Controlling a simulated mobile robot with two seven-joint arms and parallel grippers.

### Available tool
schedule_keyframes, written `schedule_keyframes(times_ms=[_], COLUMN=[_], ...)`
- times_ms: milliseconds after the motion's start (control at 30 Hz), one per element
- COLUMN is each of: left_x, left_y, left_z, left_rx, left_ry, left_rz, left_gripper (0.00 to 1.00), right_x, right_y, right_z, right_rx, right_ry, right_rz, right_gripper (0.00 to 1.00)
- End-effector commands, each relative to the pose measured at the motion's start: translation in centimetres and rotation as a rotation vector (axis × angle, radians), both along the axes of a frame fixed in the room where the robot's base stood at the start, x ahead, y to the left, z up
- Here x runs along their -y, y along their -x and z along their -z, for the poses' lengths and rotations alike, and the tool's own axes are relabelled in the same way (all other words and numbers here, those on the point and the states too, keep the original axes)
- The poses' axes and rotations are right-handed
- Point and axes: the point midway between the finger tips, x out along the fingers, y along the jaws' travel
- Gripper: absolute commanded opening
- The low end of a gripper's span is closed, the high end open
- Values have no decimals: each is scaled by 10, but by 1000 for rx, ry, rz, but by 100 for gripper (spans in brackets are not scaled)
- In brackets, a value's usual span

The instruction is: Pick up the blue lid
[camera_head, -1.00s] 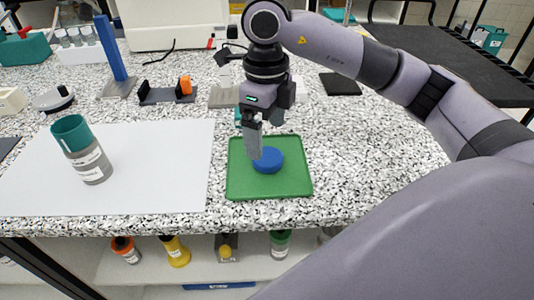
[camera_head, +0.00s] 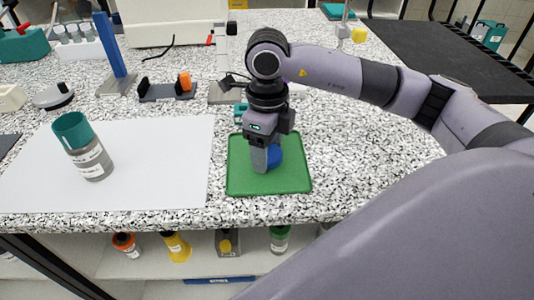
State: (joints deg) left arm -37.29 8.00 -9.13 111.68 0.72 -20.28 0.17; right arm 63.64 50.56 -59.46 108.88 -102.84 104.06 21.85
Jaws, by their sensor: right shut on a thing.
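The blue lid (camera_head: 277,156) is over the green tray (camera_head: 290,184) near the table's front edge. My right gripper (camera_head: 262,168) points down at the lid and is shut on it. The gripper's fingers and wrist hide the left part of the lid. I cannot tell whether the lid still touches the tray. My left gripper is not in view.
A grey jar with a teal top (camera_head: 82,147) stands on a white sheet (camera_head: 160,165) at the left. A blue post (camera_head: 109,50) and a black holder with an orange part (camera_head: 167,90) stand behind. The table right of the tray is clear.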

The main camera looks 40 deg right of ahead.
Motion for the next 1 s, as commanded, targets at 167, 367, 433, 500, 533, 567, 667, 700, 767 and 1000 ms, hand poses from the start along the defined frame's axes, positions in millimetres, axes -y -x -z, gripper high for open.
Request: schedule_keyframes(times_ms=[167,367,433,500,533,567,667,700,767,1000], left_x=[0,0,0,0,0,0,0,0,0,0], left_y=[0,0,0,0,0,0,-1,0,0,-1], left_z=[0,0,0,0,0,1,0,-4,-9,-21], left_rx=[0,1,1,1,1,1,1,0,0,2], left_ry=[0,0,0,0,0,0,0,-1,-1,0], left_rz=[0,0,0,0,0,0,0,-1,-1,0], left_gripper=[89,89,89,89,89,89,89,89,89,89], right_x=[0,-1,0,-1,-1,-1,-1,0,0,0], right_y=[0,-1,-1,-1,-1,-1,-1,-1,-1,0], right_z=[-1,-16,-27,-41,-49,-58,-91,-103,-118,-165], right_rx=[1,3,4,6,7,7,9,7,8,4], right_ry=[-1,-2,-1,-1,-3,-2,-3,0,1,0], right_rz=[0,-1,-1,-2,-2,-2,-2,-1,1,0], right_gripper=[36,36,36,36,36,36,36,36,36,36])
